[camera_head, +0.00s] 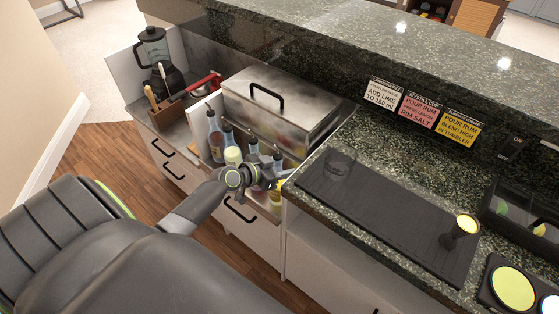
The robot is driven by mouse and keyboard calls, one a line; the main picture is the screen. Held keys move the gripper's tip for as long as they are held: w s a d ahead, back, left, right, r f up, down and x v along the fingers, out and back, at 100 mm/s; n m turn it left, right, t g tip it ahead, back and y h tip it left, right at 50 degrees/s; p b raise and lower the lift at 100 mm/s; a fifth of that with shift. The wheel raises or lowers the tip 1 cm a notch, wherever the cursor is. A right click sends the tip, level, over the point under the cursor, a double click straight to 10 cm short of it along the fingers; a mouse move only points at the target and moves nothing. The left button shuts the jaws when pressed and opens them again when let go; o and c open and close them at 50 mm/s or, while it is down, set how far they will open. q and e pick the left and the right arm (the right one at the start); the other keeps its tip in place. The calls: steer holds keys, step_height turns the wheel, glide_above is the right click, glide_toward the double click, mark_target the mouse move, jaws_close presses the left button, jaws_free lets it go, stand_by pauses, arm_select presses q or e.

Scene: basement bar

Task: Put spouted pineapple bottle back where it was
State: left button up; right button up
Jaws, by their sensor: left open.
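Several spouted bottles stand in a row in a rail along the front of the lower counter. A reddish bottle (215,143) is at the left end, and a pale yellow bottle (233,156) is nearer the middle. A bright yellow patch (279,185) shows at the right end, beside my left gripper (286,177). I cannot tell which of these is the pineapple bottle, as my wrist hides part of the row. My left gripper is open at the right end of the rail, close to the granite counter's corner. My right gripper is not in view.
A lidded steel bin (285,105) stands behind the bottles. A blender (153,50) and wooden caddy (167,113) are to the left. The mat's middle is clear.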

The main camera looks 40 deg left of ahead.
arm_select(q)
steer(key=shift+r, duration=0.15)
steer(key=shift+s+a, duration=0.1)
steer(key=shift+s, duration=0.15)
steer(key=b+v, duration=0.1)
steer(key=v, duration=1)
steer(key=shift+s+r, duration=0.15)
steer(key=shift+s, duration=0.05)
steer(key=shift+a, duration=0.1)
steer(key=s+a+f+n+g+y, duration=0.2)
steer(key=s+f, duration=0.2)
steer(key=f, duration=0.5)
steer(key=s+a+f+n+g+y, duration=0.1)
steer(key=s+a+f+g+y, duration=0.2)
steer(key=f, duration=0.7)
steer(key=s+a+f+n+y, duration=0.1)
steer(key=s+a+f+n, duration=0.1)
steer(key=s+f, duration=0.5)
steer(key=s+d+f+g, duration=0.3)
steer(key=s+d+f, duration=0.3)
steer(key=s+f, duration=0.3)
steer(key=s+d+f+g, duration=0.3)
steer(key=s+d+f, duration=0.4)
steer(key=s, duration=0.5)
step_height(320, 180, down, 3)
steer(key=shift+d+r+m+g+h, duration=0.2)
steer(key=shift+m+g+h, duration=0.1)
